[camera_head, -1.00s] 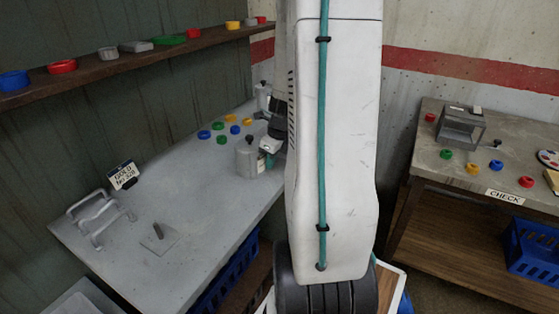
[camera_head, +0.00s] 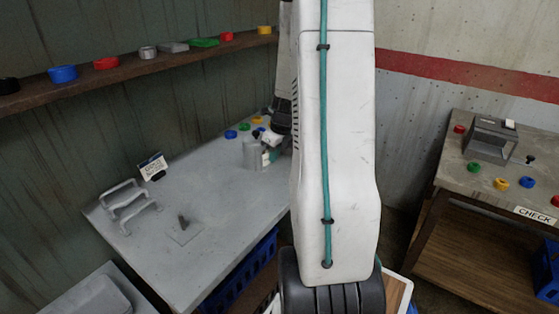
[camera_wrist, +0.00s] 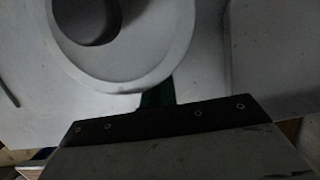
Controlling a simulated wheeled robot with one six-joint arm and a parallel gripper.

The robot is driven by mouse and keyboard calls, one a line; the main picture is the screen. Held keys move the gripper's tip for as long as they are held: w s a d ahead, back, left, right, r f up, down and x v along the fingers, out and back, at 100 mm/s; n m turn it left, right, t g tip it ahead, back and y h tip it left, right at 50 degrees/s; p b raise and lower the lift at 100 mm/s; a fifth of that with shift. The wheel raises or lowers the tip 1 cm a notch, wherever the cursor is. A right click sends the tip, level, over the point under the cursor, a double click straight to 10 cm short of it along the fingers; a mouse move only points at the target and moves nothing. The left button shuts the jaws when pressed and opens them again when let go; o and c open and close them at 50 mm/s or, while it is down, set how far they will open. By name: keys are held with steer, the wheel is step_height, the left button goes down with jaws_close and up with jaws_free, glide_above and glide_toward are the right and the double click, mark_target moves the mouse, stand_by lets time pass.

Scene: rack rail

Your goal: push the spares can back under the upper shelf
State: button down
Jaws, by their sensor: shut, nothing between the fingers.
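A grey cylindrical can (camera_head: 252,153), which I take to be the spares can, stands upright on the grey bench (camera_head: 210,190) at its right side. The upper shelf (camera_head: 150,67) is a brown board along the dark wall, above and behind the bench. My gripper (camera_head: 268,157) is shut and low beside the can's right side, partly hidden by my arm. In the wrist view the can's round top (camera_wrist: 125,45) with a dark round knob or opening fills the upper middle. My dark green fingers (camera_wrist: 157,97) are against or very close to its near side; contact cannot be told.
Blue, green and yellow discs (camera_head: 244,127) lie behind the can. A small sign (camera_head: 152,165) and a handled fixture (camera_head: 124,205) are on the bench's left. Coloured pieces line the shelf. A second table (camera_head: 480,165) stands right.

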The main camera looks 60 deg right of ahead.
mark_target(251, 134)
steer(key=w, duration=1.6)
steer(key=shift+s, duration=0.1)
steer(key=shift+s, duration=0.1)
steer(key=s, duration=0.4)
steer(key=v, duration=1)
steer(key=shift+w, duration=0.1)
